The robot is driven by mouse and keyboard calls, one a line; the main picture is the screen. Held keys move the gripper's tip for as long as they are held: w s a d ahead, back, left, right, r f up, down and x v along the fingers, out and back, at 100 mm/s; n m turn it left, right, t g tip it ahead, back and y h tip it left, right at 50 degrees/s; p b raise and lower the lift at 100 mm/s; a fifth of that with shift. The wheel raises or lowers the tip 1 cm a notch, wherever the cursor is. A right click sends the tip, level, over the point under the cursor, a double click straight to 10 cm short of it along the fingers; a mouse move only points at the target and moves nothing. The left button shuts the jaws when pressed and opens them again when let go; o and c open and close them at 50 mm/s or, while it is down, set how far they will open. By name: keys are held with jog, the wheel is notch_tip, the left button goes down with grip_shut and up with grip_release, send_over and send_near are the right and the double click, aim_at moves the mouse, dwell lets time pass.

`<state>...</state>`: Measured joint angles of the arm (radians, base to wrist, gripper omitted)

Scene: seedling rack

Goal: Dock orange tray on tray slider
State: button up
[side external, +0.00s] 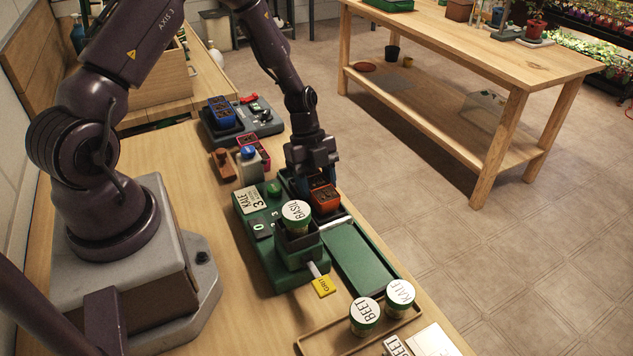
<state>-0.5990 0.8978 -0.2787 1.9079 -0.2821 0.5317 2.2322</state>
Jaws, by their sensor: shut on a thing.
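The orange tray (325,201) is a small block-like tray with dark cells on top. It sits directly under my gripper (315,180), which points down and is shut on it. The fingers hide the tray's far part. The tray is at the right side of a green machine (283,266), over or in a dark frame beside it. I cannot tell whether it touches the surface below. No part is clearly marked as the tray slider; a long green rimmed bed (362,262) runs from there toward the camera.
A BASIL jar (296,214) stands on the green machine, close to the orange tray. BEET (364,314) and KALE (399,295) jars stand on a wooden tray in front. A blue tray (221,112) sits on a grey device behind. The green bed is empty.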

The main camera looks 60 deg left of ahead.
jog(key=shift+f, duration=0.25)
dwell(0.4)
jog(key=shift+r, duration=0.15)
jog(key=shift+r, duration=0.7)
jog(key=shift+f, duration=0.55)
dwell(1.4)
jog(key=shift+r, duration=0.5)
jog(key=shift+f, duration=0.8)
dwell(0.7)
jog(key=o, duration=0.7)
